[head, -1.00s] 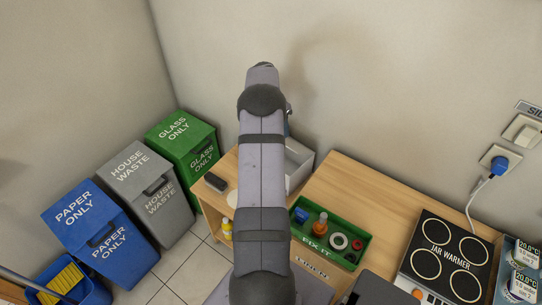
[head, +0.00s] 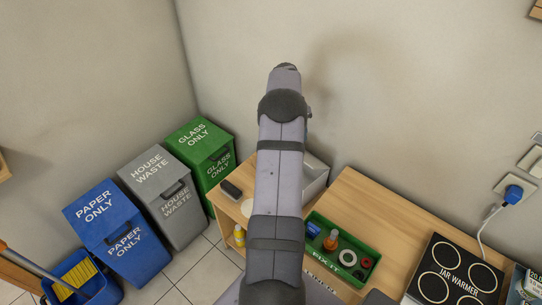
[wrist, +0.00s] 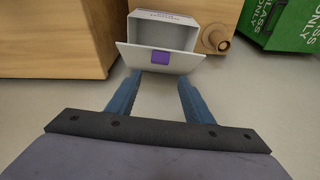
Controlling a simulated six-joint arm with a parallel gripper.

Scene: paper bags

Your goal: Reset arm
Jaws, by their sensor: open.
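My gripper (wrist: 155,88) shows in the wrist view with its two blue fingers apart and nothing between them. Past the fingertips is an open white box (wrist: 160,42) with a purple patch on its front flap. In the head view my arm rises upright in the middle and hides the gripper.
Green (head: 190,140), grey (head: 150,170) and blue (head: 95,207) waste bins stand at the left. A green FIX IT tray (head: 362,283) holds small parts. A jar warmer (head: 462,265) sits at the right.

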